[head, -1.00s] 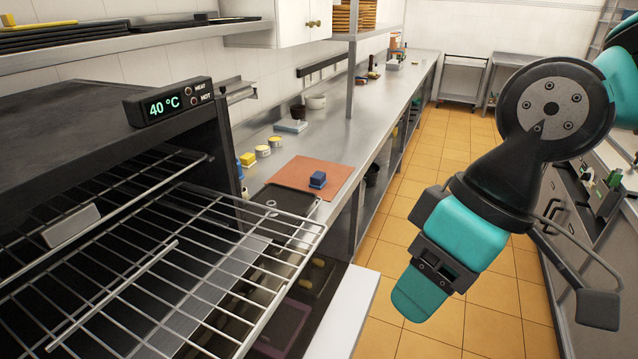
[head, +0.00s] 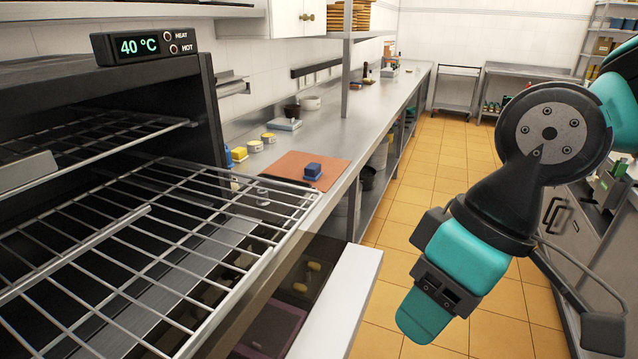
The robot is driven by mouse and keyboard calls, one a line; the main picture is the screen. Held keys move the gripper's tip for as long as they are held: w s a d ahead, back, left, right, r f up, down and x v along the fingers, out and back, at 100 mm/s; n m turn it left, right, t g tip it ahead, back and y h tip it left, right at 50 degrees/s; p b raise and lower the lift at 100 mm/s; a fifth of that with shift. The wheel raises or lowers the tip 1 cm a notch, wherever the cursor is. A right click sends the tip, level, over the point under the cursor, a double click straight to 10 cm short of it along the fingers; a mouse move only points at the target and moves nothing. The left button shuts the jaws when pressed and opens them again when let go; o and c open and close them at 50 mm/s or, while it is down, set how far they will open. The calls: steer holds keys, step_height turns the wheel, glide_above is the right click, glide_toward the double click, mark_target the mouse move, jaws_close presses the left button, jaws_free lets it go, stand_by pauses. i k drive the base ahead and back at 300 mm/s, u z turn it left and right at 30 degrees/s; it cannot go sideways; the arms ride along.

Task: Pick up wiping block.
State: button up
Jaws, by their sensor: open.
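A small blue block (head: 313,171) lies on an orange-brown mat (head: 334,166) on the steel counter, beyond the oven. It is the likeliest wiping block, but I cannot be sure of that. My gripper (head: 424,316), teal and black, hangs at right centre, pointing down over the tiled floor. It is open, with nothing seen in it. It is well apart from the blue block, nearer to me and to the right. The slatted grill (head: 192,246) sticks out of the oven at left, between me and the counter.
The oven (head: 184,100) fills the left, with a 40 °C display (head: 144,45). Yellow-lidded tubs (head: 268,137), a scale (head: 284,124) and a blue bottle (head: 228,156) stand behind the mat. The tiled aisle (head: 445,150) is clear.

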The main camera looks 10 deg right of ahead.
mark_target(312, 171)
steer(key=z, duration=1.1)
steer(key=i, duration=3.45)
steer(key=u, duration=3.5)
